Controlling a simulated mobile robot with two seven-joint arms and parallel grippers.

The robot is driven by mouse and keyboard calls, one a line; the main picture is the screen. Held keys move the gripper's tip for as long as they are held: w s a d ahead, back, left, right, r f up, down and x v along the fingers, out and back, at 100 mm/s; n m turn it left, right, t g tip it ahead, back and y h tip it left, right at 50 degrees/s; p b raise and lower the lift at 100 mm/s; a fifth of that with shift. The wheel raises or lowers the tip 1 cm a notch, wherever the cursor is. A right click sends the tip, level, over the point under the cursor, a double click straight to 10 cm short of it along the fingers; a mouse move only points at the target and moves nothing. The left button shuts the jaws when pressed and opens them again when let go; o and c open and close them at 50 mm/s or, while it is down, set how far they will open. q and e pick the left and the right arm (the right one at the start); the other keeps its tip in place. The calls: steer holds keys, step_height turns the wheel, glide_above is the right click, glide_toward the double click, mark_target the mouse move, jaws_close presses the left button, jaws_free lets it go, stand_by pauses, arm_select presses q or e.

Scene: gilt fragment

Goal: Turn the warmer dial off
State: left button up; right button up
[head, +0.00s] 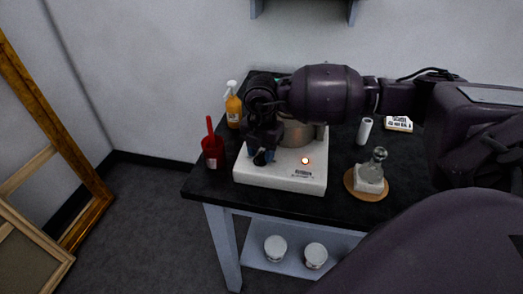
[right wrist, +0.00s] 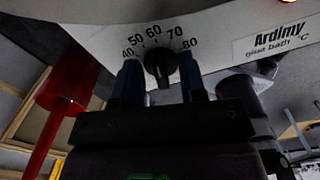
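The warmer (head: 282,178) is a white glue bath on the dark table, with a metal pot (head: 297,133) partly hidden behind my right arm. A small orange light (head: 305,160) glows on its front. Its black dial (right wrist: 160,66) shows in the right wrist view, below a scale marked from 40 to 80. I cannot tell exactly where the dial points. My right gripper (right wrist: 161,88) is open at the warmer's front left, its blue-tipped fingers on either side of the dial with visible gaps. In the head view, my right gripper (head: 262,152) covers much of this area. My left gripper is out of view.
A red pot with a handle (head: 213,151) and an orange spray bottle (head: 233,106) stand left of the warmer. A glass flask (head: 376,160) on a round cork mat (head: 353,187) and a white cylinder (head: 364,131) stand to the right. Two white jars sit on the lower shelf (head: 257,258).

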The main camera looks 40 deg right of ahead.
jaws_close()
steer(key=n, duration=0.4)
steer(key=shift+w+n, duration=0.15)
steer(key=shift+n, duration=0.25)
steer(key=n, duration=0.4)
steer(key=shift+a+n, duration=0.2)
steer(key=shift+n, duration=0.1)
steer(key=n, duration=0.4)
steer(key=shift+a, duration=0.1)
steer(key=shift+a+n+b, duration=0.15)
steer(key=shift+n+b, duration=0.35)
steer(key=shift+n, duration=1.7)
